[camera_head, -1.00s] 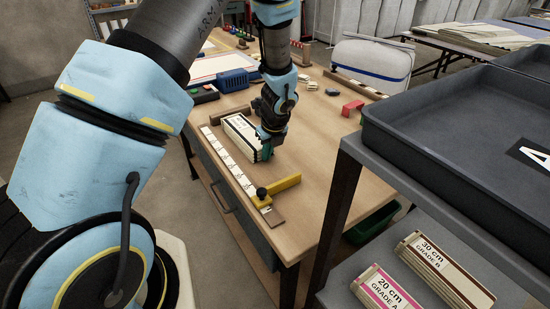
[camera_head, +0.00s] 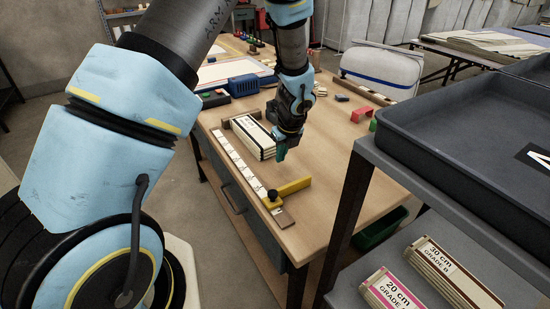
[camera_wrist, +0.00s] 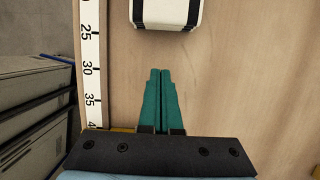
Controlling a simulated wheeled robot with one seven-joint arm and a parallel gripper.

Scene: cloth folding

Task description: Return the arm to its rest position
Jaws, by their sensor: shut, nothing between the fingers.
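My gripper (camera_head: 281,153) is above the wooden table, just right of and nearer than a folded cream cloth bundle with dark bands (camera_head: 251,138). In the wrist view, the teal fingers of my gripper (camera_wrist: 159,73) are together with nothing between them. The end of the cloth bundle (camera_wrist: 167,14) shows ahead of the fingertips, apart from them. The bundle lies on the table beside a white ruler strip.
The ruler (camera_head: 235,160) runs along the table's left edge, with a yellow stop (camera_head: 292,188) at its near end. A dark tray (camera_head: 400,135) stands on a shelf at right, above labelled packs (camera_head: 450,272). A blue box (camera_head: 243,85) is farther back.

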